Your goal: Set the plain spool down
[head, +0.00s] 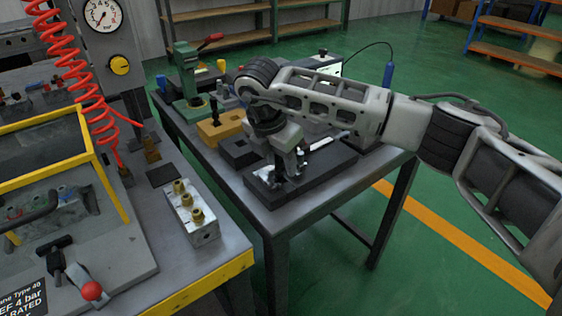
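My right gripper (287,170) reaches down from the right to the dark tray (338,167) on the far table. A shiny silver piece, seemingly a spool (266,175), shows at the fingertips, low over or on the left part of the tray. My fingers partly cover it, and I cannot tell whether they grip it or whether it touches the tray. Another pale rod-like piece (326,141) lies at the back of the tray. At this size I cannot tell which of the two is plain. My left gripper is not in view.
A yellow block (219,130), a dark block (238,152) and a green press (188,88) stand left of the tray. The near bench holds a silver valve block (192,213) with brass fittings and a yellow-framed guard (108,178). A gap separates the tables.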

